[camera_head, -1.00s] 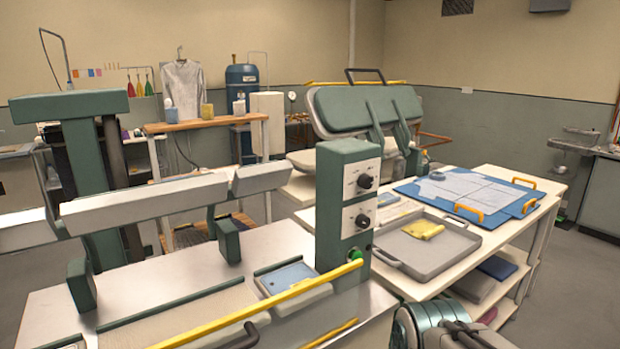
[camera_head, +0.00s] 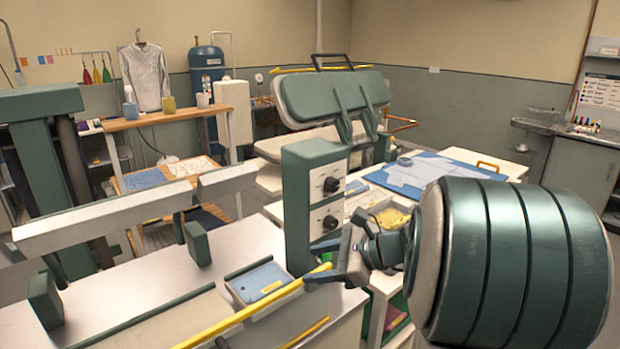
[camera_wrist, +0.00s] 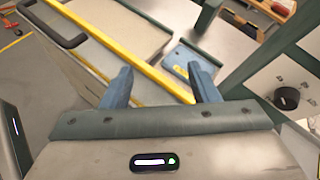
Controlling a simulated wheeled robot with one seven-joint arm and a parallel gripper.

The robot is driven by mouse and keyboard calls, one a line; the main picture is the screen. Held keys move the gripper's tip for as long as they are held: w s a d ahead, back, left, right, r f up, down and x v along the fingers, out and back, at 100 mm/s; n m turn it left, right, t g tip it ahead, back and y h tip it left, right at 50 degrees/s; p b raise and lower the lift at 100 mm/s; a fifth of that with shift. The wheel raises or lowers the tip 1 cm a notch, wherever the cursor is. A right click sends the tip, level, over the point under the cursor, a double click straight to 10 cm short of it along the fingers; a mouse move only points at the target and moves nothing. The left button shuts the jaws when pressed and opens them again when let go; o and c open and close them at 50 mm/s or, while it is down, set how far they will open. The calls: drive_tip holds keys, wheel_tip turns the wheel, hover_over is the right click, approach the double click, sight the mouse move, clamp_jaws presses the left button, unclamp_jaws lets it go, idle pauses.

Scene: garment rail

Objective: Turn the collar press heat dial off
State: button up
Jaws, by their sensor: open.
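The collar press has a green control column (camera_head: 297,205) with two black dials on pale plates, an upper dial (camera_head: 331,185) and a lower dial (camera_head: 331,222). Their labels are too small to read, so I cannot tell which one is heat or where each is set. My gripper (camera_head: 316,262) is open and empty, in front of the column and below the lower dial in the picture. In the wrist view, its blue fingers (camera_wrist: 162,84) are spread apart, and one black dial (camera_wrist: 287,98) shows to their right, apart from them.
A yellow bar (camera_head: 250,308) runs along the press's front edge, close to my fingers. A blue pad (camera_head: 262,283) lies on the press table beside the column. A table with a blue board (camera_head: 440,172) stands behind my arm. A long pressing beam (camera_head: 120,220) extends left.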

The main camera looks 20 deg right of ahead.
drive_tip(key=w+d+r+m+t+p, duration=0.1)
drive_tip(key=w+d+r+m+t, duration=0.15)
drive_tip(key=d, duration=0.25)
drive_tip(key=w+d+r+m+t, duration=0.1)
drive_tip(key=d+r+m+t, duration=0.1)
drive_tip(key=d+m, duration=0.25)
drive_tip(key=m+t+h+p, duration=0.1)
drive_tip(key=m+t+h, duration=0.1)
drive_tip(key=m+t, duration=0.2)
approach(336, 186)
drive_tip(key=p+x, duration=0.4)
drive_tip(key=x, duration=0.4)
drive_tip(key=shift+w+a, duration=0.1)
drive_tip(key=shift+w, duration=0.15)
drive_tip(key=shift+c, duration=0.3)
drive_tip(key=c, duration=0.9)
